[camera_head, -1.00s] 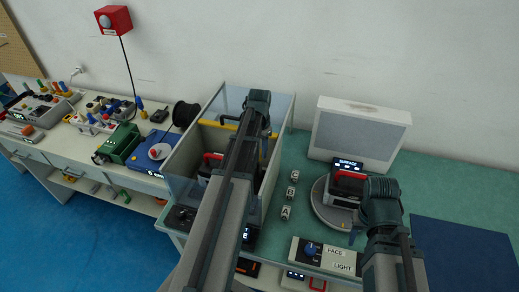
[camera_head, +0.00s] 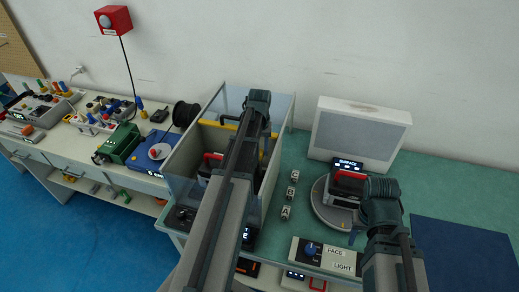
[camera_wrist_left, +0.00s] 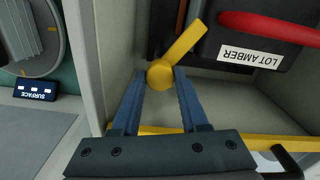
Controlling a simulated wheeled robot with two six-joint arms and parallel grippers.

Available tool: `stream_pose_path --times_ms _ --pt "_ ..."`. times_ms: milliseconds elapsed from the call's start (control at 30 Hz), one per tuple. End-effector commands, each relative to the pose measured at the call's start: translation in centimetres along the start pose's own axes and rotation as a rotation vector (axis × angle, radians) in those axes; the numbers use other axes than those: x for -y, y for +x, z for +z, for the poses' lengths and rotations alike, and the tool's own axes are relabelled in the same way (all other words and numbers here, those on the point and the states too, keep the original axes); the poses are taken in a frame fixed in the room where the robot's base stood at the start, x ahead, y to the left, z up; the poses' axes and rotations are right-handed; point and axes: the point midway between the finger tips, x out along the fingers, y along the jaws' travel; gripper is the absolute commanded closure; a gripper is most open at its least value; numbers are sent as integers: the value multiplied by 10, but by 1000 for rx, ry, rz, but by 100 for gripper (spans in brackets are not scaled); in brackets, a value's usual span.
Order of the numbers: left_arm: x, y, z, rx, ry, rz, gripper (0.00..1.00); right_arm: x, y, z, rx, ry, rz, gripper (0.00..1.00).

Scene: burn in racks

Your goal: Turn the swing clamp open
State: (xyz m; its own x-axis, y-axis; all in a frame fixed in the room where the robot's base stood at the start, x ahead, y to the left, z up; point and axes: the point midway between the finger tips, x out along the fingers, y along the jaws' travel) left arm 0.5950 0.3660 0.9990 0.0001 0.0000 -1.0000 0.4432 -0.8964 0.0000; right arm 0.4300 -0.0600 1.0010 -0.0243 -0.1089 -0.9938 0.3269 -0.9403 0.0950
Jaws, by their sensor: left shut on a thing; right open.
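The yellow swing clamp (camera_wrist_left: 184,42) shows in the left wrist view, with a round end and a flat arm slanting up to the right. Its arm lies close beside a dark unit (camera_wrist_left: 255,35) with a red handle and a "LOT AMBER" label. My left gripper (camera_wrist_left: 161,80) is shut on the clamp's round end, one blue finger on each side. In the head view that gripper is hidden by its own arm, over the clear-walled box (camera_head: 182,172). My right gripper (camera_head: 355,236) is open at the front of the round turntable (camera_head: 327,212), partly hidden by its wrist.
A red-handled unit (camera_head: 346,187) sits on the turntable, in front of a pale panel (camera_head: 360,130). Several lettered blocks (camera_head: 289,192) stand between box and turntable. A switch box (camera_head: 325,255) is at the front edge. The dark blue mat (camera_head: 462,255) at right is clear.

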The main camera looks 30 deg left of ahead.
Motion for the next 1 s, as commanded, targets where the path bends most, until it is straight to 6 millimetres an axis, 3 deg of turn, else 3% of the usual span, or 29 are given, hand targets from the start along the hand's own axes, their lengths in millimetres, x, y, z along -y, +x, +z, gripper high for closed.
stream_pose_path --times_ms 500,1000 --pt "0 0 0 1 -418 0 100 0 0 0 0 0 0 50" --pt "0 0 0 1 -573 0 100 0 0 0 0 0 0 50"
